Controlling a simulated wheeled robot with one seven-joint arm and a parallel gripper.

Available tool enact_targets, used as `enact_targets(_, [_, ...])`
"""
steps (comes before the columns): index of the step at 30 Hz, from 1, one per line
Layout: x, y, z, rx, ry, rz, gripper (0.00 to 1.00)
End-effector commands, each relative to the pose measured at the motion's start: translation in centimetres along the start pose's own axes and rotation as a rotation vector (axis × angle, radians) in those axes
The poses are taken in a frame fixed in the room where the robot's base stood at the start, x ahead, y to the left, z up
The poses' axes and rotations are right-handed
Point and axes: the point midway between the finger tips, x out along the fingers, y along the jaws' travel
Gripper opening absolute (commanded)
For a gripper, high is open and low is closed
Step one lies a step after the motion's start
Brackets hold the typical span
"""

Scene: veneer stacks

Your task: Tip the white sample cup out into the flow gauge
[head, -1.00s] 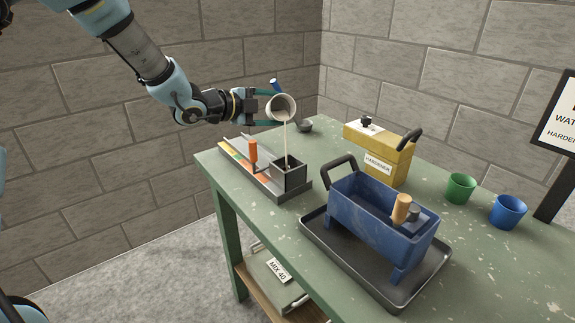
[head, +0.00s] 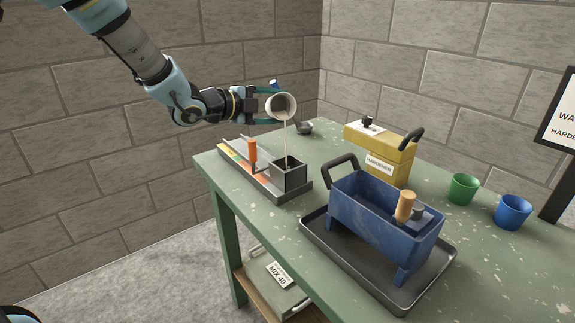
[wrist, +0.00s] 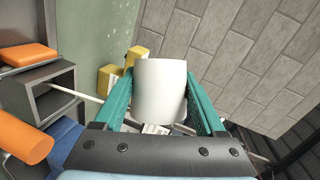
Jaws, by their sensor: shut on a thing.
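The white sample cup (head: 281,106) is held tilted in the air above the flow gauge, its mouth toward the head camera. My gripper (head: 268,105) is shut on it; in the wrist view the teal fingers press on both sides of the cup (wrist: 160,90). A thin pale stream (head: 286,140) runs from the cup's lip down into the square grey box of the flow gauge (head: 290,176). The gauge also has an orange handle and a coloured strip. In the wrist view the gauge box (wrist: 40,92) is at the left. How much is left in the cup is hidden.
A blue trough (head: 370,205) stands in a dark tray (head: 335,254) to the right. A yellow hardener container (head: 390,160), a green cup (head: 461,189) and a blue cup (head: 513,212) stand farther back. A small dark dish (head: 304,128) sits behind the gauge.

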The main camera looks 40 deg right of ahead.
Motion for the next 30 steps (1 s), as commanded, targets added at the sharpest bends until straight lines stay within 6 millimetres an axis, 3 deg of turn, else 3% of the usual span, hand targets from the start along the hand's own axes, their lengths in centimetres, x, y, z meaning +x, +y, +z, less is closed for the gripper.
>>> enact_targets(30, [-0.38,0.0,-0.93,0.103,-0.016,-0.041,0.12])
